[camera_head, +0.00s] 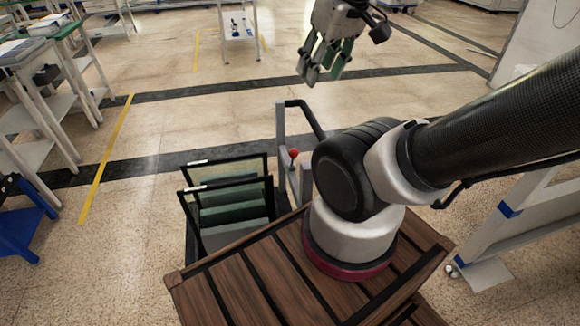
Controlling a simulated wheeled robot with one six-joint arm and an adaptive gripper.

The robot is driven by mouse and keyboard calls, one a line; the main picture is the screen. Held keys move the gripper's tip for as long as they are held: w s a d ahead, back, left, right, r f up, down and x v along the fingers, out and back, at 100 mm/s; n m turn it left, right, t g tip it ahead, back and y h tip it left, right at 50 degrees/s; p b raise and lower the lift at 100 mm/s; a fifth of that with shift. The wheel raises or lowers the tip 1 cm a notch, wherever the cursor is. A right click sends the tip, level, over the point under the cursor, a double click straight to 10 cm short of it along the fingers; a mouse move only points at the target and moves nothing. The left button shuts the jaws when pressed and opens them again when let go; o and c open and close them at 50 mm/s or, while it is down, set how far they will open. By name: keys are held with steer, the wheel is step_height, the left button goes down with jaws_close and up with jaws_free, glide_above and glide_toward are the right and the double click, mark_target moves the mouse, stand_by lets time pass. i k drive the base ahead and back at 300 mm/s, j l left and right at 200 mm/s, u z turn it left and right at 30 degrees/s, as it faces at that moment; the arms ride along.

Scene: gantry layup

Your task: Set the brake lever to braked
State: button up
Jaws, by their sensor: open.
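A lever with a red ball knob (294,153), likely the brake lever, stands up beside the grey post of a cart frame (283,130), left of my arm's base. Its lower part is small and partly hidden, so I cannot tell its setting. My gripper (325,75) hangs at the top centre, beyond the lever and well apart from it. Its fingers point down, open, with nothing visible between them.
A black-framed rack holding greenish panels (232,195) stands just left of the lever. The cart's dark handle bar (305,112) rises behind the knob. White tables (25,55) line the left, and a white frame (520,215) stands at right.

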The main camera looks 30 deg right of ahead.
mark_target(294, 153)
steer(key=l+u, duration=0.1)
steer(key=l, duration=0.45)
steer(key=k+l+u, duration=0.15)
steer(key=l, duration=0.4)
steer(key=k+l+u, duration=0.1)
steer(key=l, duration=0.4)
